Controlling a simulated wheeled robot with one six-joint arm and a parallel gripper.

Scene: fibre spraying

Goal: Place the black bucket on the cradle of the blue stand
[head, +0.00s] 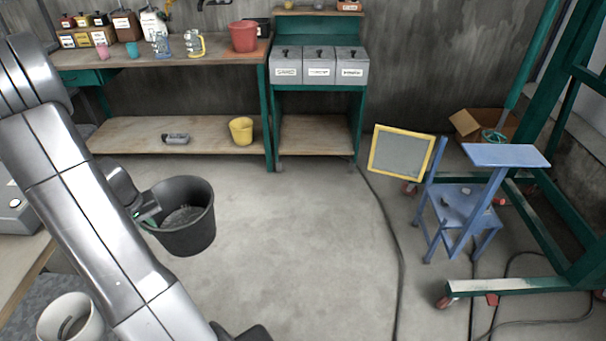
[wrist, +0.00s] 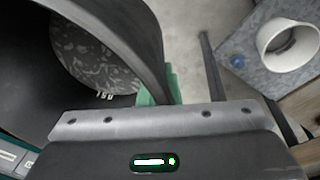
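The black bucket (head: 196,238) hangs upright in the left-middle of the head view, with grey speckled material inside. My gripper (head: 150,214) is at the bucket's left rim. In the wrist view the bucket's wall (wrist: 145,45) runs down between the fingers, with a green finger pad against it, so my gripper looks shut on the rim. The blue stand (head: 462,208) is on the floor at the right, well apart from the bucket. It has a flat sloping top plate (head: 507,156) and a lower seat-like level with small items on it. I cannot tell which part is the cradle.
A yellow-framed panel (head: 401,152) is just left of the stand. A green steel frame (head: 520,285) and black cables (head: 398,250) lie around it. A workbench (head: 180,58) stands at the back. A white container (head: 70,322) is at the lower left. The middle floor is clear.

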